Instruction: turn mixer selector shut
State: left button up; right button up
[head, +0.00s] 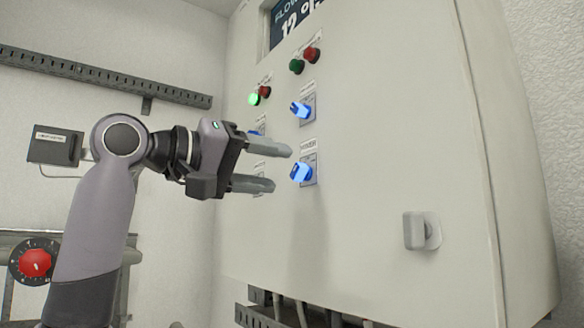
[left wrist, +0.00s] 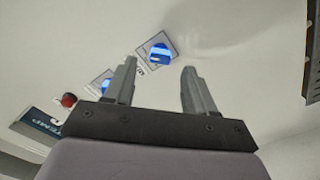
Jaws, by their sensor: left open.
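A blue selector knob (head: 302,172) on a grey square plate sits low on the front of the white cabinet. It appears to be the mixer selector, though its label is too small to read surely. It also shows in the left wrist view (left wrist: 159,54), beyond and between the two fingertips, with its pointer mark visible. My left gripper (head: 281,168) is open and empty, its fingers pointing at the cabinet just left of this knob. The fingers look apart from the knob. My right gripper is not in view.
Another blue selector (head: 301,109) sits directly above. More controls at the left are partly hidden behind my gripper. A door latch (head: 421,231) protrudes at lower right. The panel between is bare.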

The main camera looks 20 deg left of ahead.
aim_at(294, 171)
pick_arm(q)
jog(key=shift+p+x, duration=0.5)
jog(key=shift+x, duration=1.8)
grip_shut()
